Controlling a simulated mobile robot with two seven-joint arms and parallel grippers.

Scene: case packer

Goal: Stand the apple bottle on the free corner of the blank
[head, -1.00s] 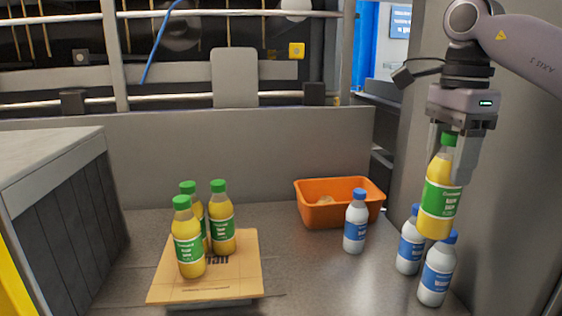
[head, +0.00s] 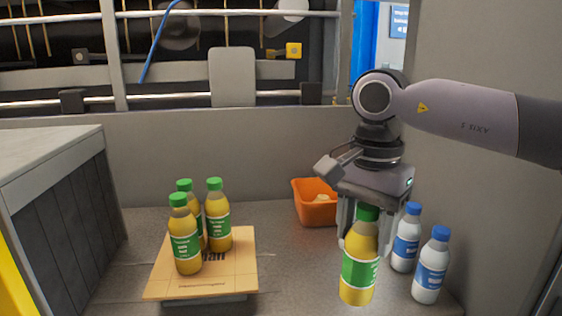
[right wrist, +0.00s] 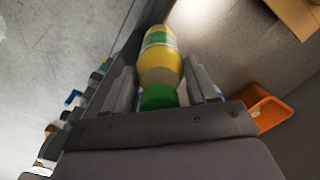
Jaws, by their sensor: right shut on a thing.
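My right gripper (head: 364,212) is shut on an apple bottle (head: 360,268), a yellow bottle with a green cap and green label. It holds the bottle near the cap, upright and apart from the blank. The bottle also shows between the fingers in the right wrist view (right wrist: 160,62). The cardboard blank (head: 232,276) lies to the left on a low support. Three similar yellow bottles (head: 186,250) stand on it, toward its left and back. Its front right corner is bare. My left gripper is not in view.
White bottles with blue caps (head: 430,272) stand right of the held bottle. An orange bin (head: 312,212) sits behind it, partly hidden by my gripper. A grey cabinet (head: 60,220) stands at the left. The surface between the blank and the held bottle is clear.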

